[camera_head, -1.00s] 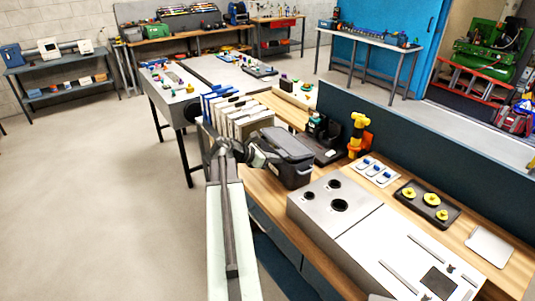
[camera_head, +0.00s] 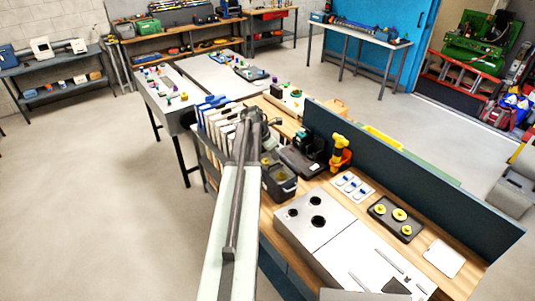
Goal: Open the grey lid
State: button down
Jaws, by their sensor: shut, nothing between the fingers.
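A dark grey box (camera_head: 281,188) stands on the wooden bench, just right of my arm. Its top is open, and a little yellow shows inside. The grey lid no longer covers the top; my arm hides much of that area, so I cannot make out the lid clearly. My gripper (camera_head: 268,122) is above and behind the box, at the far end of my arm. It is small and dark here. It is shut with nothing between its fingers.
Several upright white and blue folders (camera_head: 222,125) stand left of my arm. A grey panel with round holes (camera_head: 316,222) lies in front. A dark blue partition (camera_head: 400,170) runs behind the bench.

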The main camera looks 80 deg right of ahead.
jog(key=s+d+r+p, duration=0.3)
jog(key=s+d+r, duration=0.1)
jog(key=s+d, duration=0.5)
jog(key=shift+s, duration=0.9)
jog(key=p+v, duration=0.7)
jog(key=shift+w+a+r, duration=0.15)
jog(key=shift+w+r, duration=0.05)
jog(key=shift+r, duration=0.15)
